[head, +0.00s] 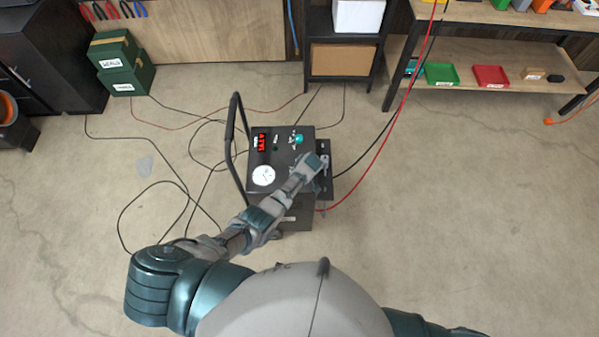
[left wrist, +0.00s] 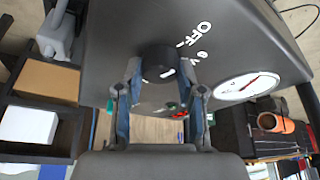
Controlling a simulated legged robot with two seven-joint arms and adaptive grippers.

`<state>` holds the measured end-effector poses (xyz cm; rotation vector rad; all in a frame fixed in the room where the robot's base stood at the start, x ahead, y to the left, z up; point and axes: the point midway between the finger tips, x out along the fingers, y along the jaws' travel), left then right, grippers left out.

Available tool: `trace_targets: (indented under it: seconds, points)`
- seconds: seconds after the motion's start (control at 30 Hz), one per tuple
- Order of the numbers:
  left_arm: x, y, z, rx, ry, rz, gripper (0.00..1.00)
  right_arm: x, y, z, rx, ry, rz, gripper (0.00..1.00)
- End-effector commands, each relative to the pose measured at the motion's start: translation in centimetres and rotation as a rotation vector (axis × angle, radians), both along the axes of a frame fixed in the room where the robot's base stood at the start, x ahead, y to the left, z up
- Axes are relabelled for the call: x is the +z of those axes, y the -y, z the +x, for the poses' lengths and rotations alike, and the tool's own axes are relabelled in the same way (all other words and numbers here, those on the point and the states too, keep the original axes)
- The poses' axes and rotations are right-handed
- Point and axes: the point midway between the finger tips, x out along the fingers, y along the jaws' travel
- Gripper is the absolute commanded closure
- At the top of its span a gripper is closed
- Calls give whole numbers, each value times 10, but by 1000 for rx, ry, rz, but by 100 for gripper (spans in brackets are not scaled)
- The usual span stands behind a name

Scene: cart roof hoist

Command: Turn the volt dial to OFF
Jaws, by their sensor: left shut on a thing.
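The volt dial (left wrist: 158,60) is a round black knob on the dark panel of the charger cart (head: 262,198). A white mark shows on its rim, toward the lower right in the left wrist view. The white OFF label (left wrist: 194,34) and a voltage label (left wrist: 204,55) are printed right of it. My left gripper (left wrist: 162,76) is shut on the dial, with one finger on each side. In the head view my left gripper (head: 314,164) is at the panel's right side and covers the dial. My right gripper is out of view.
A round white gauge (left wrist: 246,87) and a red digital display (head: 263,142) are on the panel. The cart's handle (head: 233,140) rises at the left. Red (head: 385,135) and black cables run past the right side. Open floor lies right.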

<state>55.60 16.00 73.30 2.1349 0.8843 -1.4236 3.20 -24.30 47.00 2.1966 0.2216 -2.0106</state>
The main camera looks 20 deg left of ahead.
Motion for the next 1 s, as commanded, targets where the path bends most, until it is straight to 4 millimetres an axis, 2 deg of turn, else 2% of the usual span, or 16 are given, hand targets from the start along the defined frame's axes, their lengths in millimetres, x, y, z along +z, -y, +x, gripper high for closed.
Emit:
trace_targets:
  seconds: [0.57,0.6,0.67,0.7,1.0]
  points:
    - [0,3,0,34,-1,-6,97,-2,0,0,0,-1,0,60]
    - [0,3,-1,34,-1,-6,57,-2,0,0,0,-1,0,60]
    - [0,3,-1,33,-1,-6,42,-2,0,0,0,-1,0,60]
    - [0,3,-1,33,-1,-6,38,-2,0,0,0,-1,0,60]
    - [0,2,-1,33,-2,-3,38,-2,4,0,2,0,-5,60]
